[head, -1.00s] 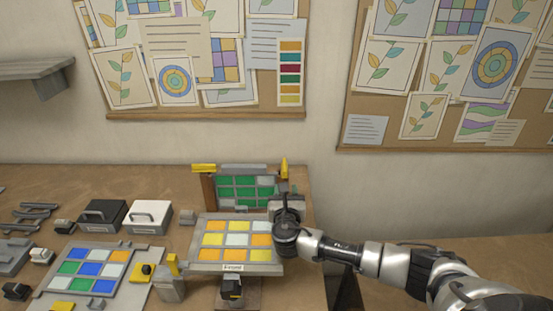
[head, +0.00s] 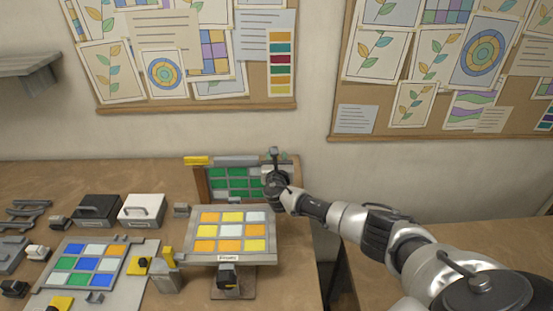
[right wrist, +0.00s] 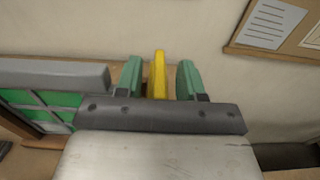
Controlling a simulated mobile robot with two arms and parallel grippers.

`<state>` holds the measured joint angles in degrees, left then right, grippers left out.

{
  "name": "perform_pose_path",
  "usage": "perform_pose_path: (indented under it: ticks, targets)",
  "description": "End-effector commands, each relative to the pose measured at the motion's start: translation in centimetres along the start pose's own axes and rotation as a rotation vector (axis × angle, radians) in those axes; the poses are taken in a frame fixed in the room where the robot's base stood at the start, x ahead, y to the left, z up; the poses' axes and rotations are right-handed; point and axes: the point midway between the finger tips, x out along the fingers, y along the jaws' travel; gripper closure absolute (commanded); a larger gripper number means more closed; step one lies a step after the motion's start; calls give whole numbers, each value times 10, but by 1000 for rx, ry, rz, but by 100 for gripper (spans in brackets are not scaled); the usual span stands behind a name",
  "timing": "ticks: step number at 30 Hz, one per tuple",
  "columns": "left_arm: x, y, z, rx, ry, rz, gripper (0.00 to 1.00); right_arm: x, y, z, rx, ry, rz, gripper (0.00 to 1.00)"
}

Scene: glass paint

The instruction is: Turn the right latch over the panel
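The panel of green and pale tiles (head: 232,184) stands upright in a frame at the back of the bench. The left latch (head: 197,160) is yellow and lies sideways at the frame's top left corner. The right latch (right wrist: 158,76) is yellow and points upward in the right wrist view; my gripper hides it in the head view. My right gripper (head: 273,158) is at the frame's top right corner. In the right wrist view its green-tipped fingers (right wrist: 159,80) stand apart on either side of the latch, with a gap on each side. My left gripper is out of view.
A tilted board of yellow, orange and pale tiles (head: 230,232) stands on a stand in front of the frame. Another tile tray (head: 121,267) and black and white boxes (head: 141,210) lie left. The bench edge is close on the right.

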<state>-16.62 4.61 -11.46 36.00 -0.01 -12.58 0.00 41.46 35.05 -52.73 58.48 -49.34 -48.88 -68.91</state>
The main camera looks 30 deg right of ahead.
Motion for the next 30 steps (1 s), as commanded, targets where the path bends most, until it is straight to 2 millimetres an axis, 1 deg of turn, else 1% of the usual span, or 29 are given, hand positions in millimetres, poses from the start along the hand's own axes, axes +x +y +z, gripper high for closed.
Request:
perform_pose_path:
  ticks: [8,11,15,16,23,30]
  targets:
    - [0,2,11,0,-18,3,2,1,0,0,0,0,0,62]
    - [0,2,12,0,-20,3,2,1,0,0,0,0,0,76]
    - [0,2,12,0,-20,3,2,1,0,0,0,0,0,97]
    - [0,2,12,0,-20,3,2,1,0,0,0,0,0,100]
    - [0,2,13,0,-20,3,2,1,0,0,0,0,-21,100]
    - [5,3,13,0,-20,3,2,1,4,-2,2,1,-133,100]
